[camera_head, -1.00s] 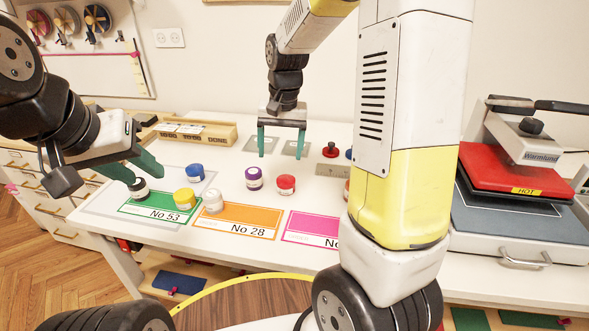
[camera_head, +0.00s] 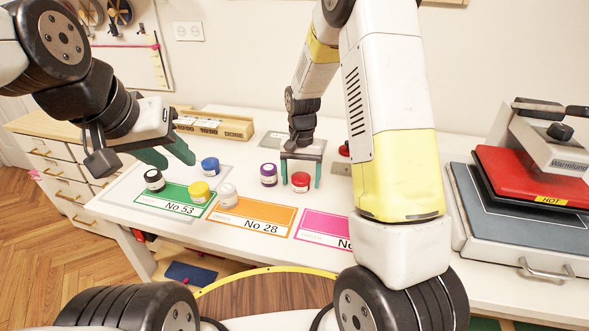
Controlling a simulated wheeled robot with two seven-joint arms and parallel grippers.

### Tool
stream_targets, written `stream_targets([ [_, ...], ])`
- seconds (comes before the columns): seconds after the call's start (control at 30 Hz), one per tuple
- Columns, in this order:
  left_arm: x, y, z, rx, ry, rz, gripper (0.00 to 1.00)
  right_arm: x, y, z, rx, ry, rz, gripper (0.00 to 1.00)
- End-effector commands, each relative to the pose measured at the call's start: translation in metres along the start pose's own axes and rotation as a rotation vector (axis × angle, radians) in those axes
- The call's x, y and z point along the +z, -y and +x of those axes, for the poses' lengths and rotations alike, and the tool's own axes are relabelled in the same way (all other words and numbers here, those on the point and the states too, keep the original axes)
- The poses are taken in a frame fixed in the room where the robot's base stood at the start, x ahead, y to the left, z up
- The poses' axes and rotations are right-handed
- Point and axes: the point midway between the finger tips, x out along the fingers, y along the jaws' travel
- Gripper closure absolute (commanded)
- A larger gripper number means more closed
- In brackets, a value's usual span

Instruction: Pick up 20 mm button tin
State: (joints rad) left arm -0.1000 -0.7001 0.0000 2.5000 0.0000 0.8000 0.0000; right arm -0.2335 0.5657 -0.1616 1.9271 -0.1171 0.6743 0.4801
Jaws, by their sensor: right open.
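My left gripper (camera_head: 180,166) is open and empty, just above and beside the black tin.
Green No 53 (camera_head: 178,197), orange No 28 (camera_head: 258,217) and pink (camera_head: 325,229) cards lie at the front. A wooden rack (camera_head: 225,127) stands behind. A heat press with a red plate (camera_head: 530,176), marked HOT, is at right. My right arm hides part of the table.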

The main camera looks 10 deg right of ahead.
Motion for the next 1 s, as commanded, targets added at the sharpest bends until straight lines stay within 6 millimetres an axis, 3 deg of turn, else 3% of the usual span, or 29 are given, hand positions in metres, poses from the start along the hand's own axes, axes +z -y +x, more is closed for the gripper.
stream_targets([
  [0.2, 0.0, 0.0, 0.0, 0.0, 0.0, 0.0, 0.64, 0.0, 0.0, 0.001, 0.0, -0.001, 0.0, 0.24],
  [0.23, 0.0, 0.0, 0.0, 0.0, 0.0, 0.0, 0.64, 0.0, 0.0, 0.001, 0.0, -0.001, 0.0, 0.28],
  [0.57, 0.0, 0.0, 0.0, 0.0, 0.0, 0.0, 0.64, 0.0, 0.0, 0.001, -0.001, -0.001, 0.0, 0.93],
  [1.0, 0.0, 0.0, 0.0, 0.0, 0.0, 0.0, 0.64, -0.001, 0.0, -0.011, -0.002, -0.004, 0.0, 0.94],
])
